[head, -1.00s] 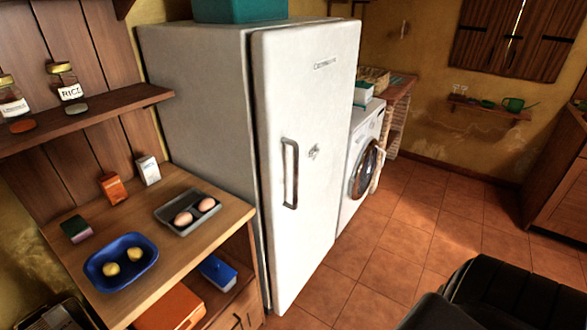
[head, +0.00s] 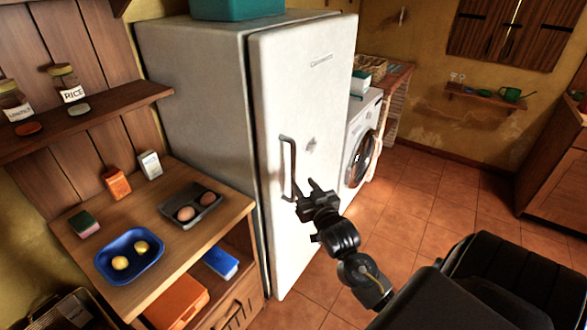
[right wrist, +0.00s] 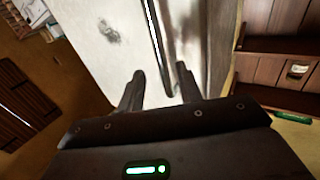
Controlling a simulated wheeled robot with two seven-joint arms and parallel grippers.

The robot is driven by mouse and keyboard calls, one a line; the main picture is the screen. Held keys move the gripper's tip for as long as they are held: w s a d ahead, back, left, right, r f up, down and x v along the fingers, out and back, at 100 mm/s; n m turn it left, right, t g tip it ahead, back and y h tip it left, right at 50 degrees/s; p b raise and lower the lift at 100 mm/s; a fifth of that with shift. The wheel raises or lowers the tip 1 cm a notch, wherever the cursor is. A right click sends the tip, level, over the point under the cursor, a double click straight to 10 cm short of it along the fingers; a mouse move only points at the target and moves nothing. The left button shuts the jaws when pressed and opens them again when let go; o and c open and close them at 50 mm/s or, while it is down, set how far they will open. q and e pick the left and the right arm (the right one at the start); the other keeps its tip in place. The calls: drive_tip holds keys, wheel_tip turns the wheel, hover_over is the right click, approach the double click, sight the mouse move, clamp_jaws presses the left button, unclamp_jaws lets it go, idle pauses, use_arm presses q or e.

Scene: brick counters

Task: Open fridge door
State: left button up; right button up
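The white fridge (head: 190,85) stands at the centre left, with its door (head: 310,110) shut against the body in the head view. A dark vertical handle (head: 291,168) is on the door's left side. My right gripper (head: 306,191) is in front of the door, near the handle's lower end. In the right wrist view its two fingers (right wrist: 159,80) are spread apart, and the handle (right wrist: 157,40) shows as a dark bar in line with the gap between them. I cannot tell whether they touch it. My left gripper is not in view.
A wooden counter (head: 100,262) with a blue tray (head: 103,268) and a grey egg tray (head: 207,211) stands left of the fridge. A washing machine (head: 355,130) is beyond it on the right. The tiled floor (head: 415,215) has free room in front.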

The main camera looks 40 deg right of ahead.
sight(294, 171)
drive_tip(key=p+x, duration=0.1)
drive_tip(key=x, duration=0.8)
drive_tip(key=shift+p, duration=0.4)
clamp_jaws()
